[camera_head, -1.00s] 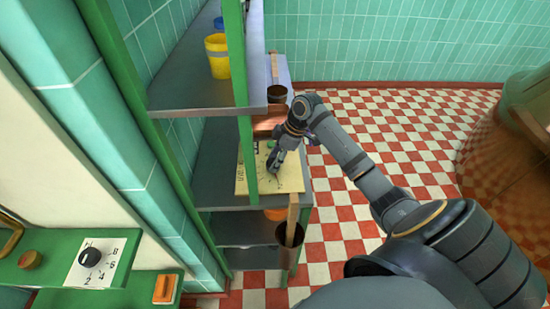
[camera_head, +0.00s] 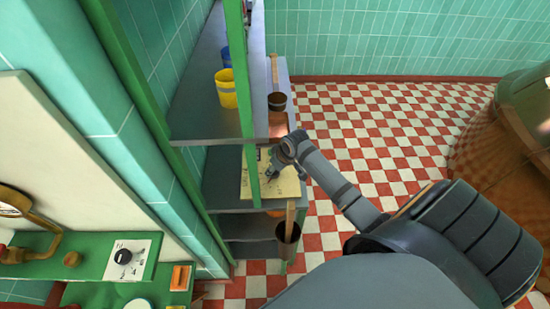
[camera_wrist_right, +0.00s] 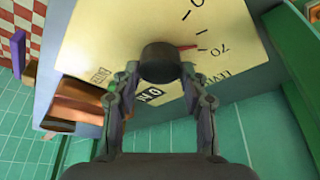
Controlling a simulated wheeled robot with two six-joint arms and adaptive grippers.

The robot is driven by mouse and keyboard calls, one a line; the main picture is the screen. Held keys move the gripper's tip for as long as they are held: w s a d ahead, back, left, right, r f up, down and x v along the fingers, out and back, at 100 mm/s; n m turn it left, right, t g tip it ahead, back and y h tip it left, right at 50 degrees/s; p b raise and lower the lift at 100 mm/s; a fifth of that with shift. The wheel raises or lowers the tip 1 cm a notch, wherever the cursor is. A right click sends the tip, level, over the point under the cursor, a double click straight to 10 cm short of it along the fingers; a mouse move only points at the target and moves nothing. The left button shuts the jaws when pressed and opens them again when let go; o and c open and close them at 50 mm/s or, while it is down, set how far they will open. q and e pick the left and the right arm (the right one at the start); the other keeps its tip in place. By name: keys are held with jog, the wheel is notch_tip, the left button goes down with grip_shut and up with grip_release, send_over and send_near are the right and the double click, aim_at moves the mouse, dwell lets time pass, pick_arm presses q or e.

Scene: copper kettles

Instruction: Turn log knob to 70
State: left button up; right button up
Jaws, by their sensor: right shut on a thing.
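A cream panel (camera_head: 286,187) lies on the lower grey shelf in the head view, partly behind a green post. It also fills the top of the right wrist view (camera_wrist_right: 105,35), with printed dial marks and a 70. A dark round knob (camera_wrist_right: 161,55) stands on it. A red pointer (camera_wrist_right: 187,47) sticks out from the knob to the right, towards a mark beside the 70. My right gripper (camera_wrist_right: 160,74) is shut on the knob, one finger on each side. In the head view my right gripper (camera_head: 272,170) is at the panel, and the knob cannot be made out. My left gripper is not in view.
The green post (camera_head: 250,170) stands close beside my right gripper. A yellow bucket (camera_head: 226,88) is on the upper shelf. Dark pots (camera_head: 288,240) hang at the shelf's right side. Another dial with a black knob (camera_head: 123,257) is at lower left. The checkered floor is clear.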

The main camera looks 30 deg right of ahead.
jog(key=shift+a+m+h+p, duration=0.1)
jog(key=shift+m+h+p, duration=0.3)
jog(key=shift+m+p, duration=0.8)
jog(key=o, duration=1.1)
jog(key=shift+o, duration=0.2)
jog(key=shift+r, duration=0.15)
jog(key=v, duration=1.1)
jog(key=shift+s+r, duration=0.15)
jog(key=shift+r, duration=0.2)
